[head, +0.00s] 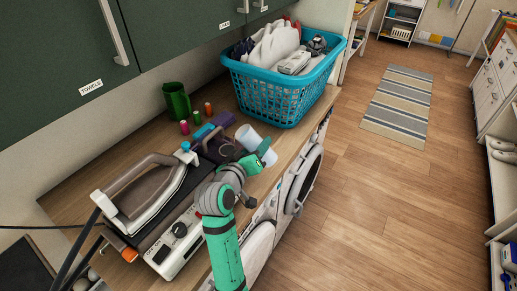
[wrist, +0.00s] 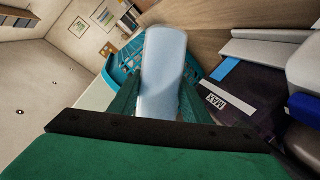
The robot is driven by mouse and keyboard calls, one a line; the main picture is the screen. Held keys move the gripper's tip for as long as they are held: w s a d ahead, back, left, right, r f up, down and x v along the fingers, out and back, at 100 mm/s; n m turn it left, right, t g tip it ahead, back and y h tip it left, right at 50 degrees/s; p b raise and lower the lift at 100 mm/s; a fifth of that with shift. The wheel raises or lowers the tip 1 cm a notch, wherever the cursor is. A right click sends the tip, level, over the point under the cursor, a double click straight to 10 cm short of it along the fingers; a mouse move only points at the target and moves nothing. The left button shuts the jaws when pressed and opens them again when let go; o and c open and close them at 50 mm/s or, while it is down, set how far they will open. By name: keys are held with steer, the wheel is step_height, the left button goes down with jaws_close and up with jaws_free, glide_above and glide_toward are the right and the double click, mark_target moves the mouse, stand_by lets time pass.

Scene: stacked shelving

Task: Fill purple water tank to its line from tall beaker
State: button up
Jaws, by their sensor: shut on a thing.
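My gripper (wrist: 158,103) is shut on the tall beaker, a pale bluish-white cylinder (wrist: 163,68). In the head view the beaker (head: 248,137) is held tilted above the counter, its far end pointing up and left. The purple water tank (wrist: 245,93) is in the wrist view, to the right of the beaker. It is dark, with a light blue strip and a white MAX label that appears upside down. The beaker and tank look apart. The water level in either one cannot be seen. In the head view my gripper (head: 262,153) and arm partly cover the area beside the iron.
A steam iron (head: 150,190) on its base fills the near counter. A green mug (head: 177,101) and several small spools (head: 196,117) stand behind. A teal laundry basket (head: 275,95) stands beyond the beaker. Cabinets (head: 65,60) overhang the counter's left side.

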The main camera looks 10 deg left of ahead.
steer(key=shift+r, duration=0.35)
steer(key=shift+w+r+n+h, duration=0.2)
steer(key=shift+n+h, duration=0.1)
steer(key=shift+n, duration=0.1)
steer(key=shift+s+r+t, duration=0.1)
steer(key=shift+r+t, duration=0.1)
steer(key=shift+t, duration=0.1)
steer(key=shift+d+n, duration=0.1)
steer(key=shift+n, duration=0.2)
steer(key=shift+r+n, duration=0.3)
steer(key=shift+n, duration=0.1)
